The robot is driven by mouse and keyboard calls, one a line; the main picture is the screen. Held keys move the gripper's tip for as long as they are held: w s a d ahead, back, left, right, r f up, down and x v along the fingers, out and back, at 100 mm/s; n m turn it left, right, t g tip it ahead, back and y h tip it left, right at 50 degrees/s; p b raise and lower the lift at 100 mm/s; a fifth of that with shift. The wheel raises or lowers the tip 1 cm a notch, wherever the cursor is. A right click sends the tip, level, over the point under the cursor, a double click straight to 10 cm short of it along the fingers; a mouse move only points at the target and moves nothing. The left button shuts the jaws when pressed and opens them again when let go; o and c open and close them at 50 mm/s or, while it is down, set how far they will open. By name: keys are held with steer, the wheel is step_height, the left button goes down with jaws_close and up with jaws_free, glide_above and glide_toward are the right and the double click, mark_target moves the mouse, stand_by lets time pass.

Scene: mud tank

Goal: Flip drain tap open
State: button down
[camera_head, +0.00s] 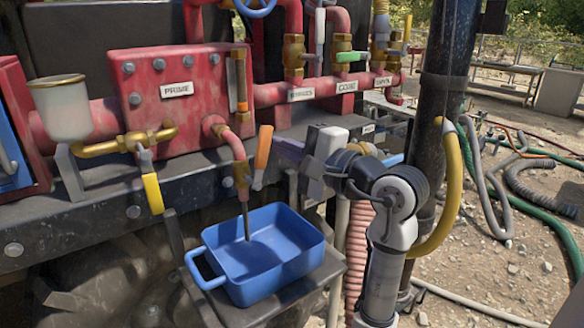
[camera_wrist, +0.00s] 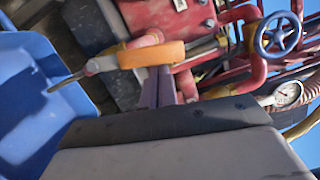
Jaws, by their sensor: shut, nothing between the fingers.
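My gripper (camera_head: 284,149) is shut and empty, just right of the lever in the head view. In the wrist view my fingertips (camera_wrist: 159,72) come right up to the lever; I cannot tell whether they touch. A thin dark rod or stream runs from the tap into the tray.
A red PRIME box (camera_head: 180,88) and a yellow-handled valve (camera_head: 153,192) are at left. Red pipes with a green lever (camera_head: 351,57) are above. A black post (camera_head: 441,110) and a yellow hose (camera_head: 452,195) stand close right of my arm.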

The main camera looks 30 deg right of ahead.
steer(key=shift+a+r+n+g+b, duration=0.2)
steer(key=shift+a+n+b, duration=0.25)
steer(key=shift+n+b, duration=0.15)
steer(key=shift+a+r+n+g+b, duration=0.1)
steer(key=shift+a+r+n+b, duration=0.1)
steer(key=shift+a+n+b, duration=0.4)
steer(key=shift+d, duration=0.1)
steer(key=shift+s, duration=0.15)
